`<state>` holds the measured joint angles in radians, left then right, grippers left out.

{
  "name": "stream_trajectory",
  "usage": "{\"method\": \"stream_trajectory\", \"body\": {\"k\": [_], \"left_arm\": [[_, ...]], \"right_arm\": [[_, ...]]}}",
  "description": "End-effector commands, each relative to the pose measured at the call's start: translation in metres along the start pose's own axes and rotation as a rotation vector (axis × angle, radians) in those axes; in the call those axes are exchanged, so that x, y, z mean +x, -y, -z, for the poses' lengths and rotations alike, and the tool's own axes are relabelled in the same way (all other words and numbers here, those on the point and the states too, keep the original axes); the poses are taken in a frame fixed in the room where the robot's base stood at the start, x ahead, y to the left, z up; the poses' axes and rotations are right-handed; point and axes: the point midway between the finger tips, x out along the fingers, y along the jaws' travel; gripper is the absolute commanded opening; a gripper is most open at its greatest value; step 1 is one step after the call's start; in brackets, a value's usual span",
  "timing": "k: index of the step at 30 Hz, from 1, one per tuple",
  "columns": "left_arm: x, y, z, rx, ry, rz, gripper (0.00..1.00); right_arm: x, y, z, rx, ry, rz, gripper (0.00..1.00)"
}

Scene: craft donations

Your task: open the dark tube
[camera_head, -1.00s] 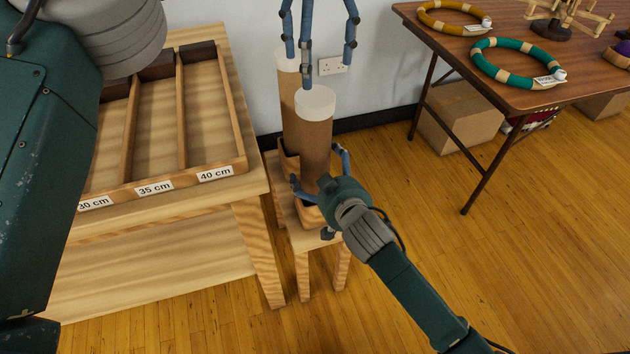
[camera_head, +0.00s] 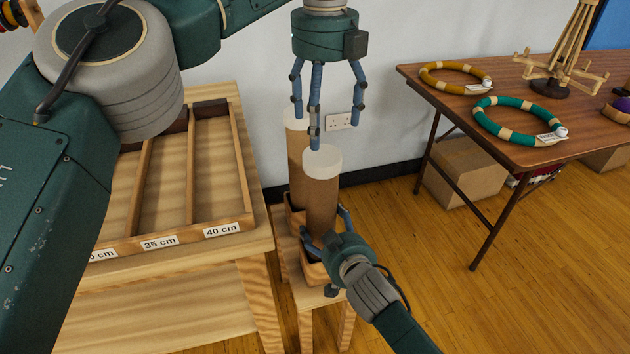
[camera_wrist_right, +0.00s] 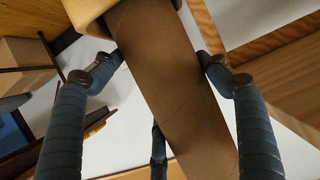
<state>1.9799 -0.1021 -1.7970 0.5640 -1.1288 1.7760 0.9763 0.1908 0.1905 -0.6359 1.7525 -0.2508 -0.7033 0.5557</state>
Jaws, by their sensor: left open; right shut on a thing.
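The dark tube (camera_head: 321,205) is a brown cardboard cylinder with a translucent white cap (camera_head: 322,163), upright in a wooden holder (camera_head: 313,272) on a small stool. My right gripper (camera_head: 327,233) is shut around its lower part from the front right. In the right wrist view the tube (camera_wrist_right: 165,75) runs between the fingers (camera_wrist_right: 160,75). My left gripper (camera_head: 318,125) is open and points straight down over the cap. Its middle fingertip overlaps the cap's back edge in the picture; I cannot tell whether it touches.
A lighter capped tube (camera_head: 296,150) stands just behind, partly hidden by the dark one. A wooden table (camera_head: 250,250) with a divided tray labelled in centimetres is at left. At right, a brown table (camera_head: 500,125) carries teal (camera_head: 488,108) and mustard (camera_head: 432,73) rings.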

Motion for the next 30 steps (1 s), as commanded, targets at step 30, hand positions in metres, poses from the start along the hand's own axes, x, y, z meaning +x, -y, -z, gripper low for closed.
{"method": "stream_trajectory", "body": {"k": [30], "left_arm": [[-0.036, -0.042, 0.041, 0.769, 0.371, 0.153, 0.85]], "right_arm": [[0.000, 0.000, -0.001, 0.000, 0.002, 0.000, 0.27]]}}
